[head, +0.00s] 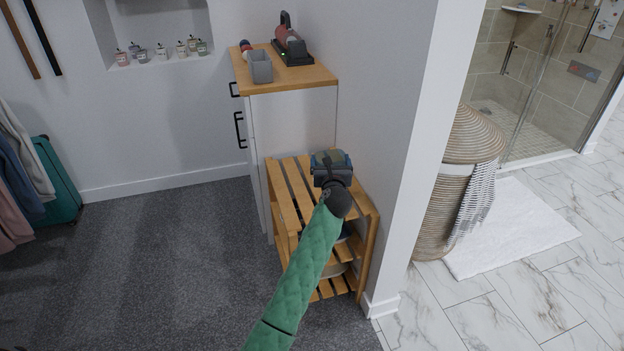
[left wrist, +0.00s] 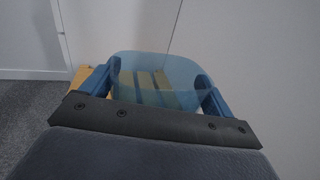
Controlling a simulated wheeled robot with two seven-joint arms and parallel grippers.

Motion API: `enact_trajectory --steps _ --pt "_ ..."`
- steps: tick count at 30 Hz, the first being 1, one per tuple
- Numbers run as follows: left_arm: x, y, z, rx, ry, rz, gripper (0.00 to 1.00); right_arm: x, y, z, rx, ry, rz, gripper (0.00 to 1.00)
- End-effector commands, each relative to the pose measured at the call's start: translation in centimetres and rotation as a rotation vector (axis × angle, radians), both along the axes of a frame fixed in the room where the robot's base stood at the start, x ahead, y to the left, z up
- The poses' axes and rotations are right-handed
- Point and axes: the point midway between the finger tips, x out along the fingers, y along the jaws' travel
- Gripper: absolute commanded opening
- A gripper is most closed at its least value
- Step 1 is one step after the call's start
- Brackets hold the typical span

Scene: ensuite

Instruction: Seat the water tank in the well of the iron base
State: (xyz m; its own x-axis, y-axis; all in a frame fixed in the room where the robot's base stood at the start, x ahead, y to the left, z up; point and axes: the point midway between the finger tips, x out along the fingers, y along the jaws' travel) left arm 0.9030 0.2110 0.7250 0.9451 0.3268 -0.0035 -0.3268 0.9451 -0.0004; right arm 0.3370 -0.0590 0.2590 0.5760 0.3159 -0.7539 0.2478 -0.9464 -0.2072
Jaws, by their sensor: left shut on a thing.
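The water tank (left wrist: 155,72) is a translucent blue container between the two fingers of my left gripper (left wrist: 155,92) in the left wrist view. In the head view my left gripper (head: 331,168) is shut on the tank (head: 340,157), above the slatted wooden rack. The slats show through the tank in the wrist view. The iron base (head: 293,58) is dark and stands on top of the white cabinet, above and left of the gripper. A reddish iron with a black handle (head: 289,35) rests on it. I cannot make out the well. My right gripper is not in view.
A grey bin (head: 260,67) and a small red and blue item (head: 245,46) stand left of the base on the cabinet's wooden top (head: 300,80). The slatted rack (head: 285,185) stands in front. A wall corner (head: 405,150) bounds the right side.

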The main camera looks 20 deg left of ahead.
Motion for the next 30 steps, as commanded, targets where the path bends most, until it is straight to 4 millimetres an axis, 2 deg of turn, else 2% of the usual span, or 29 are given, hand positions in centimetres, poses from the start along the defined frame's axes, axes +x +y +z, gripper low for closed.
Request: enact_trajectory --steps 6,12,20,27,30 --pt "1.5 3.9 -2.6 0.003 0.001 0.001 0.54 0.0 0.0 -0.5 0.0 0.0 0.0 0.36" --pt "2.7 6.7 -4.4 0.003 0.001 0.0 0.54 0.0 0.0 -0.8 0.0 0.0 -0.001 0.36" --pt "3.1 7.7 -5.5 -0.001 0.001 -0.001 0.54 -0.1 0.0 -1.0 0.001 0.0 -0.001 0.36" --pt "3.0 7.7 -8.5 0.0 0.001 0.0 0.54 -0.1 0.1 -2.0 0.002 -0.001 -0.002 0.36" --pt "3.1 7.7 -9.1 0.0 0.0 0.0 0.54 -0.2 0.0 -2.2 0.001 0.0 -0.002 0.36"
